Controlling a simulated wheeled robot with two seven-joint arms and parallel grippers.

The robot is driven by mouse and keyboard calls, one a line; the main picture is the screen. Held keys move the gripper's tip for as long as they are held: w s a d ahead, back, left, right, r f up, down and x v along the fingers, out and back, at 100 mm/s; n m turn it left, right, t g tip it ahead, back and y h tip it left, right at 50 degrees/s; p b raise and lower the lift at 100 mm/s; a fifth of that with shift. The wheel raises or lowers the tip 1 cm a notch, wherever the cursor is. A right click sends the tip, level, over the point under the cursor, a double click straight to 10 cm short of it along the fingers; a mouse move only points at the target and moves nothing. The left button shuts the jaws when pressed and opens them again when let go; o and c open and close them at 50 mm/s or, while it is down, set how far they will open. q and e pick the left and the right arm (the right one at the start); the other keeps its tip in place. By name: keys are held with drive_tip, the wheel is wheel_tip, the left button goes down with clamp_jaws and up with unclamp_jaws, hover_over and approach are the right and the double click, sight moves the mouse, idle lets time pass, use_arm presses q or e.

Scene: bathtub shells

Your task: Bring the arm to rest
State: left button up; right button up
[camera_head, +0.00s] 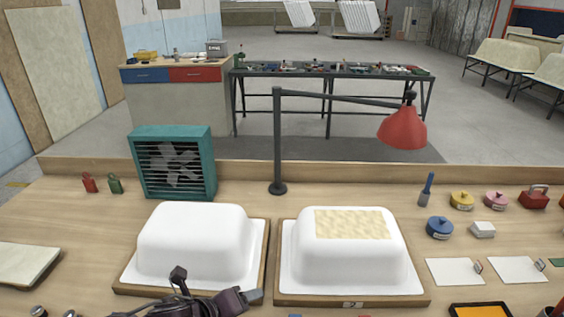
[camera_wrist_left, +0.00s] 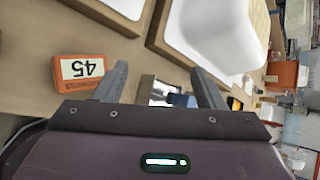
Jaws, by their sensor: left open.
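My left arm comes in low at the front of the bench in the head view, and its gripper (camera_head: 248,297) is near the front edge of the left board. In the left wrist view the two fingers of this gripper (camera_wrist_left: 163,84) stand apart with nothing gripped between them. The left white bathtub shell (camera_head: 195,240) and the right white bathtub shell (camera_head: 345,258) sit upside down on wooden boards. The right shell has a beige mat patch (camera_head: 352,224) on top. My right gripper is not in view.
An orange block (camera_wrist_left: 82,72) marked 45 lies beside the fingers. A teal fan (camera_head: 173,163) and a red lamp (camera_head: 402,128) stand behind the shells. Several tins, white cards (camera_head: 455,271) and a yellow-orange tray (camera_head: 480,309) are at the right.

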use_arm(q)
drive_tip(key=n, duration=0.2)
drive_tip(key=s+n+y, duration=0.1)
drive_tip(key=n, duration=0.1)
drive_tip(key=a+n, duration=0.1)
drive_tip(key=n, duration=0.1)
drive_tip(key=shift+s+a+f+n+t+y, duration=0.1)
drive_tip(key=shift+s+n+t+y, duration=0.1)
drive_tip(key=shift+n+t+y, duration=0.15)
drive_tip(key=s+a+f+n+g+y, duration=0.25)
drive_tip(key=s+a+n, duration=0.3)
drive_tip(key=n, duration=0.55)
drive_tip(key=s+a+f+n+g+y, duration=0.1)
drive_tip(key=s+a+f+n+g, duration=0.2)
drive_tip(key=s+n, duration=0.6)
wheel_tip(320, 180, down, 28)
drive_tip(key=n+g, duration=0.1)
drive_tip(key=n, duration=0.2)
drive_tip(key=s+a+f, duration=0.2)
drive_tip(key=s+f, duration=0.7)
drive_tip(key=s, duration=0.1)
drive_tip(key=s+a+f+g, duration=0.1)
drive_tip(key=s+a+f, duration=0.1)
drive_tip(key=s+f, duration=0.8)
drive_tip(key=shift+s+a+m, duration=0.15)
drive_tip(key=shift+s+m, duration=0.05)
drive_tip(key=shift+m, duration=0.15)
drive_tip(key=shift+f, duration=0.1)
